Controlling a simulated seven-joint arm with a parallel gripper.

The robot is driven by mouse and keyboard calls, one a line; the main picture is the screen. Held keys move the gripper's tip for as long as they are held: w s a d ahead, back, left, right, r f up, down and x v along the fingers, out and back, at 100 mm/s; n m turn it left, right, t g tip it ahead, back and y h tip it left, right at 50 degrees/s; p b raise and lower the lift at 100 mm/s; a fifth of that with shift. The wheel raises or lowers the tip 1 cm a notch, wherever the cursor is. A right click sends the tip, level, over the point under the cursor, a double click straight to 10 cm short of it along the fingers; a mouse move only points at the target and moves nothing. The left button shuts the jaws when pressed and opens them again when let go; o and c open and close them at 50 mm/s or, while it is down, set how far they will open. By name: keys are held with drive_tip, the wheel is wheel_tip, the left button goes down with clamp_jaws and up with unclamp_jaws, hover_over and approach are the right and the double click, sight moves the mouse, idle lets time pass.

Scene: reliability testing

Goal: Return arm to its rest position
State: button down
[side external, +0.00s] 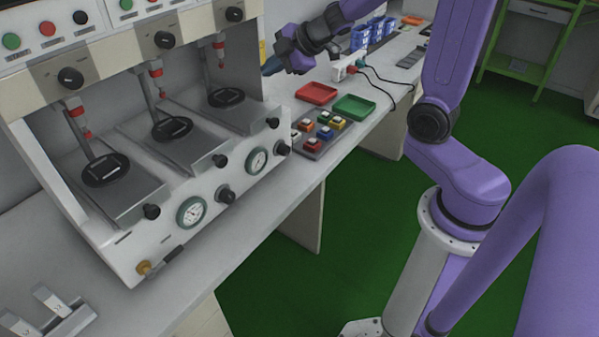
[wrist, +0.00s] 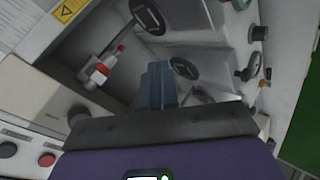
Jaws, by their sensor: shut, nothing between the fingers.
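My gripper (wrist: 156,84) is at the centre of the wrist view, its blue-grey fingers together with nothing between them. In the side external view my gripper (side external: 273,65) is partly hidden at the right end of the testing machine (side external: 105,235). My purple arm reaches over from the right side of the picture. In the wrist view the fingers point toward the machine's bays and black round pads (wrist: 184,68). I cannot tell how far they are from it.
A red tray (side external: 317,93), a green tray (side external: 354,107) and a block of coloured buttons (side external: 318,134) sit on the bench right of the machine. Blue bins (side external: 370,35) and a white plug with black cables (side external: 347,68) lie farther back. Green floor (side external: 345,210) is open beside the bench.

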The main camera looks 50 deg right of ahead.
drive_tip(key=s+a+f+g, duration=0.1)
drive_tip(key=s+a+g, duration=0.2)
drive_tip(key=s, duration=0.7)
drive_tip(key=s+a+f+m+g+h, duration=0.1)
drive_tip(key=s+a+f+g, duration=0.1)
drive_tip(key=s, duration=0.9)
drive_tip(key=s+a+f+g, duration=0.1)
drive_tip(key=s+a+g, duration=0.2)
drive_tip(key=s, duration=0.8)
drive_tip(key=shift+a+f+g, duration=0.35)
drive_tip(key=shift+f+g, duration=0.05)
drive_tip(key=shift+g, duration=0.4)
